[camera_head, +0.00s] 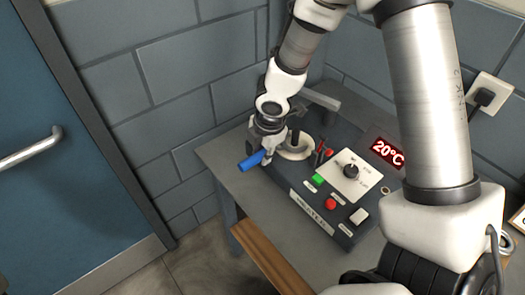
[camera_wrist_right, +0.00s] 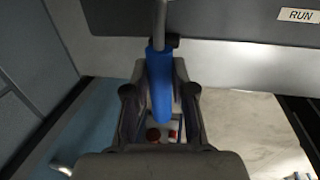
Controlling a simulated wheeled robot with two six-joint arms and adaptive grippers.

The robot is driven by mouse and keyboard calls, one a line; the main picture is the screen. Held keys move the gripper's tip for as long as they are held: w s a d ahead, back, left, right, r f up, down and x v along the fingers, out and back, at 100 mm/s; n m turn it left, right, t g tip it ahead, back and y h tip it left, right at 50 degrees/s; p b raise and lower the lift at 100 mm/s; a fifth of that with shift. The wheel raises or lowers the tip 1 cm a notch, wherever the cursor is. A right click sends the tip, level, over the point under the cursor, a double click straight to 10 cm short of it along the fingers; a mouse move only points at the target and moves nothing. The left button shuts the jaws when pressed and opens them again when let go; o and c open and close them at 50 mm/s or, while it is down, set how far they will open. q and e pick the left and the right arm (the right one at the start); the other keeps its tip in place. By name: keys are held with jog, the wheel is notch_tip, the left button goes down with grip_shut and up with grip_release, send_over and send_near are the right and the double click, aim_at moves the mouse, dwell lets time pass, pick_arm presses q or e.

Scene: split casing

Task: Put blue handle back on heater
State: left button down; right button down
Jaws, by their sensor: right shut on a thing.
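The blue handle (camera_head: 252,160) sticks out at the left side of the dark heater (camera_head: 287,178), above the bench corner. My right gripper (camera_head: 266,157) is shut on the blue handle. In the right wrist view the blue handle (camera_wrist_right: 160,85) lies lengthwise between the two fingers of the right gripper (camera_wrist_right: 160,100). A thin grey metal rod (camera_wrist_right: 160,20) runs in line with the handle and meets its far end. I cannot tell how far the rod goes into the handle. My left gripper is not in view.
The heater's panel has a dial (camera_head: 351,171), a green button (camera_head: 318,179), a red button (camera_head: 331,204) and a red 20°C display (camera_head: 387,152). The grey bench (camera_head: 222,158) stands against a block wall. A blue door (camera_head: 60,120) is at the left.

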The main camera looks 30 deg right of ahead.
jog(key=shift+f, duration=0.1)
dwell(0.3)
jog(key=c, duration=0.9)
grip_release()
notch_tip(320, 180, up, 10)
jog(key=p, duration=1)
jog(key=shift+s+r, duration=0.1)
jog(key=shift+r, duration=0.1)
jog(key=shift+r, duration=0.15)
jog(key=r, duration=0.3)
jog(key=s+r, duration=0.1)
jog(key=r, duration=0.3)
jog(key=s+r, duration=0.1)
jog(key=r, duration=0.3)
jog(key=shift+s+r, duration=0.15)
jog(key=shift+r, duration=0.1)
